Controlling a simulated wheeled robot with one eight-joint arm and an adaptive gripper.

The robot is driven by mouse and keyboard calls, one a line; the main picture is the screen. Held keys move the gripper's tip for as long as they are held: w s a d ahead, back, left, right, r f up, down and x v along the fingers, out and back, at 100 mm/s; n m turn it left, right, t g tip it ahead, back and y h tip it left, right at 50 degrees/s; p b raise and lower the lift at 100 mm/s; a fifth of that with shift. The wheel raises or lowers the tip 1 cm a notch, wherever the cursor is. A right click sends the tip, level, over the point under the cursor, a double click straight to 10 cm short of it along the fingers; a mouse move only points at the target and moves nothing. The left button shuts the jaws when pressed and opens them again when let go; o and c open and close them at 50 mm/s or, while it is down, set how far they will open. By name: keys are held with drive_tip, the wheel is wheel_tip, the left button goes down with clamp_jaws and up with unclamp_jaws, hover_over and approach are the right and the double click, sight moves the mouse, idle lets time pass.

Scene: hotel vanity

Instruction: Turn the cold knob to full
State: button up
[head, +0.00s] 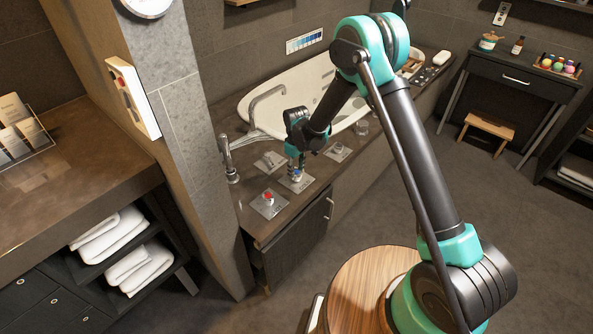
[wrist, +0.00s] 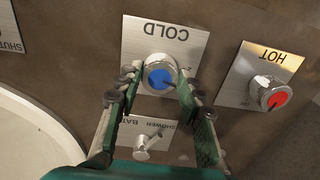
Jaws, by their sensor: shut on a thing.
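The cold knob (wrist: 160,76) is a round metal knob with a blue cap. It sits on a metal plate marked COLD (wrist: 168,38), whose lettering is upside down in the wrist view. My gripper (wrist: 158,88) is shut on the knob, with one finger on each side of it. In the head view my gripper (head: 294,160) points down at the cold knob (head: 296,174) on the tub deck, and the knob is partly hidden there. A dark mark shows on the blue cap; I cannot tell how far the knob is turned.
The red-capped hot knob (wrist: 274,95) sits close beside the cold one, on its own plate. A faucet (head: 230,155) and a bathtub (head: 290,92) stand behind on the deck.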

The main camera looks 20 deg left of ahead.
sight(297, 172)
drive_tip(key=shift+n, duration=1.2)
drive_tip(key=o, duration=1.2)
drive_tip(key=shift+c, duration=0.2)
wheel_tip(297, 172, up, 12)
